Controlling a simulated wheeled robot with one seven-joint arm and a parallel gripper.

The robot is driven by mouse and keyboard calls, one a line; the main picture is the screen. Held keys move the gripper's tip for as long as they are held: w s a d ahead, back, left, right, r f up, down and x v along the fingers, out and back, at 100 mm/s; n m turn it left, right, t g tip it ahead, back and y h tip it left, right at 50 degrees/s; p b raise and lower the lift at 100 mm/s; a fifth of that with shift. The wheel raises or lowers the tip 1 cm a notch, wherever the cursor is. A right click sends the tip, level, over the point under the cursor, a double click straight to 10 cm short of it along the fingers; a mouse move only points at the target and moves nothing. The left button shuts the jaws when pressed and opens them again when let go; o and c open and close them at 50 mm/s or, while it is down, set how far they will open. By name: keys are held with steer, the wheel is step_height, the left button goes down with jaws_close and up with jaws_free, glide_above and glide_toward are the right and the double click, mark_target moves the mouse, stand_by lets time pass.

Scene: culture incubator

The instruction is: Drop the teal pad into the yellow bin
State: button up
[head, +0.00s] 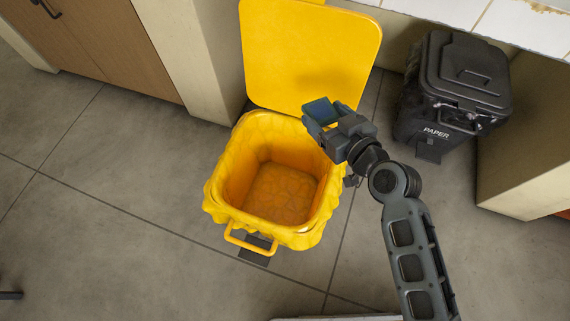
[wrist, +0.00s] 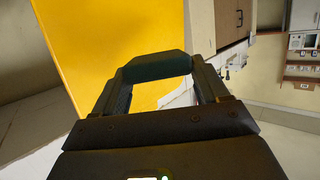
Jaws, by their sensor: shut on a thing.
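The teal pad (head: 321,110) looks blue in the head view and is held at the end of my gripper (head: 322,119). In the wrist view the pad (wrist: 156,66) is a dark teal piece spanning the two fingertips, and my gripper is shut on it. The yellow bin (head: 229,188) stands on the floor with its lid (head: 310,55) raised and a yellow liner over its rim. In the head view my gripper appears over the bin's back right rim, in front of the open lid. The bin's visible inside looks empty.
A dark grey bin marked PAPER (head: 460,95), lid closed, stands to the right near the wall. A brown cabinet (head: 100,45) is at the upper left. The tiled floor (head: 110,180) left of the yellow bin is clear.

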steer(key=s+a+f+b, duration=0.1)
steer(key=a+f+b, duration=0.2)
steer(key=f, duration=0.3)
steer(key=s+a+f+n+y+b, duration=0.1)
steer(key=a+f+b, duration=0.2)
steer(key=f+b, duration=0.1)
steer(key=s+a+f+g+b, duration=0.1)
steer(key=a+f+b, duration=0.2)
steer(key=f, duration=0.4)
steer(key=shift+f+n+y+b, duration=0.3)
steer(key=shift+y+b, duration=0.1)
steer(key=shift+b, duration=0.4)
steer(key=o, duration=1)
steer(key=shift+o, duration=0.2)
steer(key=shift+s, duration=0.1)
steer(key=v, duration=0.7)
steer(key=shift+s+d+p, duration=0.2)
steer(key=shift+p, duration=0.25)
steer(key=shift+r, duration=0.15)
